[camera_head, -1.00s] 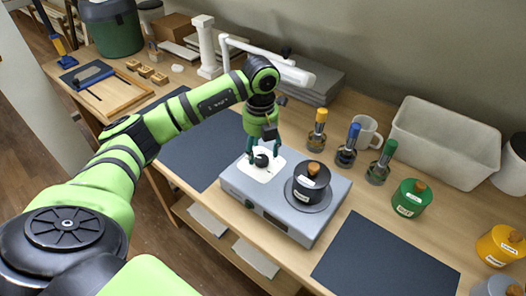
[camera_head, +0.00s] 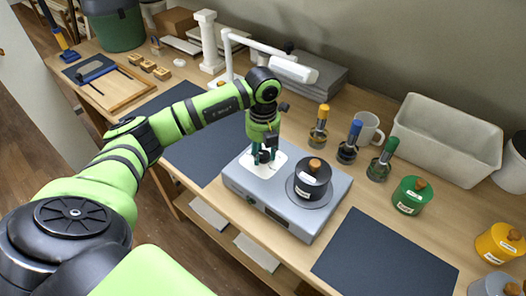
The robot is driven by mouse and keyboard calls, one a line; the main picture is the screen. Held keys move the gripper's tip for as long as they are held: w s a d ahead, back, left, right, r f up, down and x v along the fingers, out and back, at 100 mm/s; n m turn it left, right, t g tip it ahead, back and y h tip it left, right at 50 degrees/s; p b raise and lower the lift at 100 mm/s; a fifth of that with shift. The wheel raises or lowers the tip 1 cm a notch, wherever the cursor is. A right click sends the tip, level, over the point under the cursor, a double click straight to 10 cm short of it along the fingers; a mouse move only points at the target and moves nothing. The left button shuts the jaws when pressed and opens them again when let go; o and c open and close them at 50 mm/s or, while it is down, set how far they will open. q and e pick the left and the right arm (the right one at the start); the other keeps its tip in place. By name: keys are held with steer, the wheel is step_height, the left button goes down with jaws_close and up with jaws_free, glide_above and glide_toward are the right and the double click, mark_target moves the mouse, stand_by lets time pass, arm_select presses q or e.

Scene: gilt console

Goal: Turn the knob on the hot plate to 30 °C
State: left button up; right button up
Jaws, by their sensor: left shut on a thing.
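The grey hot plate (camera_head: 255,194) stands on the wooden bench. A white dial plate (camera_head: 278,168) lies on its top at the left, with a dark knob (camera_head: 263,157) on it. My left gripper (camera_head: 264,155) comes down from above and is shut on the knob. Its fingers partly hide the knob, and the dial's markings are too small to read. A black lidded pot (camera_head: 313,176) sits on the round plate at the right of the hot plate's top. My right gripper is not in view.
Several bottles with coloured tops stand behind the hot plate, including a blue-topped one (camera_head: 349,143), near a white mug (camera_head: 368,129). A green jar (camera_head: 411,195) stands at right. A dark mat (camera_head: 380,258) lies bare in front. A white lamp (camera_head: 294,69) stands behind my arm.

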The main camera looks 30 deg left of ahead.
arm_select(q)
steer(key=shift+s+f+m+b, duration=0.1)
steer(key=shift+f+m+b, duration=0.1)
steer(key=shift+m+b, duration=0.4)
steer(key=shift+s+f+m+b, duration=0.15)
steer(key=shift+m+b, duration=0.3)
steer(key=shift+m, duration=0.25)
steer(key=m+b, duration=0.2)
steer(key=m, duration=0.1)
steer(key=shift+f+m+b, duration=0.1)
steer(key=shift+m+b, duration=0.2)
steer(key=m+b, duration=0.2)
steer(key=m, duration=0.1)
steer(key=shift+m, duration=0.3)
steer(key=shift+w+a+m+b, duration=0.1)
steer(key=shift+m+b, duration=0.9)
steer(key=shift+m, duration=0.9)
steer(key=o, duration=1.1)
steer(key=shift+a+r, duration=0.1)
steer(key=shift+r, duration=0.1)
steer(key=shift+a+r, duration=0.1)
